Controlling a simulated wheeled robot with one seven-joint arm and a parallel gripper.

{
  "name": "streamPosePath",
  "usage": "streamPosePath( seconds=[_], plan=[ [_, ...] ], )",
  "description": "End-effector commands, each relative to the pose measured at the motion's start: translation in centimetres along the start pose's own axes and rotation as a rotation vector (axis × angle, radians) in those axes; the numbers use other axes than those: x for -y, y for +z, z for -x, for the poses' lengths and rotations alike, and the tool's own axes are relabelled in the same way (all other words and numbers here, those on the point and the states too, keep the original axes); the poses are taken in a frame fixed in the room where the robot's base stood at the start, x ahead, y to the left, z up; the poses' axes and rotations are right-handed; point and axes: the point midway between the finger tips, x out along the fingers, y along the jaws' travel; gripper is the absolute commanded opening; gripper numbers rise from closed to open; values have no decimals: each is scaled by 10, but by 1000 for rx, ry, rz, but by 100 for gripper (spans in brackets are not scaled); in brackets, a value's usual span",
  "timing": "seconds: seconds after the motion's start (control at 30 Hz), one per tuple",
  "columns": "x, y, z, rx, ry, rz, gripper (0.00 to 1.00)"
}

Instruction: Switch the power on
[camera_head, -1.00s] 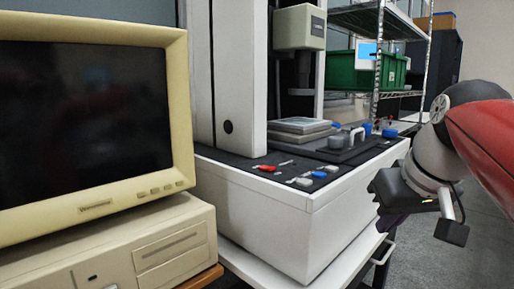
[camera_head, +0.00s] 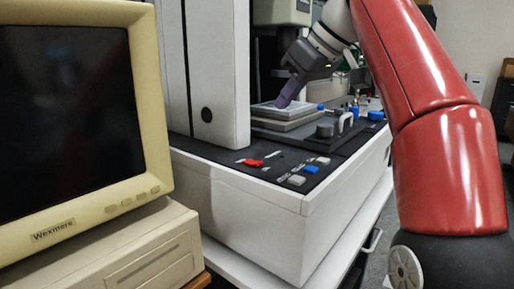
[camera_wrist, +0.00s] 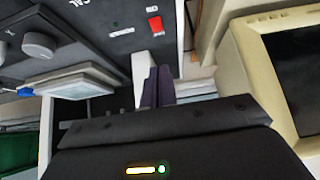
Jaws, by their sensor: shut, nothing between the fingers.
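The red switch (camera_head: 252,163) is on the dark control panel (camera_head: 225,151) at the front of the white measuring machine. It also shows as a red rocker (camera_wrist: 155,25) near the top of the wrist view, beside a small printed mark. My gripper (camera_head: 284,100) is over the machine, near the grey flat plate (camera_head: 285,109), behind and to the right of the red switch in the head view. Its purple fingers (camera_wrist: 157,75) are together and empty, apart from the switch. Which label belongs to the switch is too small to read.
White and blue buttons (camera_head: 311,169) sit right of the red switch. A grey handle, a knob (camera_wrist: 38,45) and blue knobs (camera_head: 376,115) stand farther back. The machine's white column (camera_head: 215,80) rises behind the panel. An old beige monitor (camera_head: 148,130) stands at left.

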Motion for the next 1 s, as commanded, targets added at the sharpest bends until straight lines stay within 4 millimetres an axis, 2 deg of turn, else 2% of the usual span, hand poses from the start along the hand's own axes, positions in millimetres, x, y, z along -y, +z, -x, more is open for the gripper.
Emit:
streamPosePath(
  seconds=[0.2,0.37,0.47,0.7,0.83,1.0],
  plan=[
    [0,0,-1,1,0,-1,0],
    [0,0,-12,3,-2,-1,0],
    [1,0,-25,3,-2,-1,0],
    [1,2,-80,3,-3,0,0],
    [0,2,-106,3,-1,-1,0],
    [0,21,-122,2,1,-3,0]
  ],
)
